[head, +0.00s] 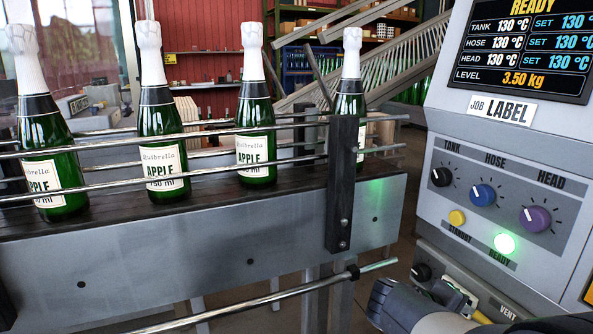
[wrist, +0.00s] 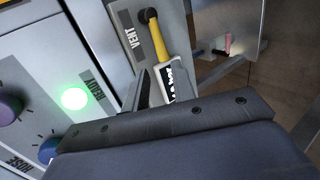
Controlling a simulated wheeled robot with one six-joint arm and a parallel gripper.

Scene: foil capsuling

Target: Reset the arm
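My gripper (wrist: 160,88) is in the wrist view, in front of the machine's lower face. Its two fingers stand apart, with a gap of bare grey between the left finger and a small black-and-white tag. The tag (wrist: 173,82) hangs at the end of a yellow lever (wrist: 158,38) with a black pivot, beside the VENT label (wrist: 132,38). The tag lies by the fingertips; contact is hard to judge. In the head view, part of my arm shows at the bottom right, in front of the vent area; the fingertips are not clear there.
A control cabinet (head: 505,165) stands at the right, showing READY, with a lit green lamp (head: 504,243) and several knobs. A conveyor (head: 200,250) with metal guide rails and green foil-topped bottles (head: 255,130) fills the left. A rod (head: 270,298) juts out toward my arm.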

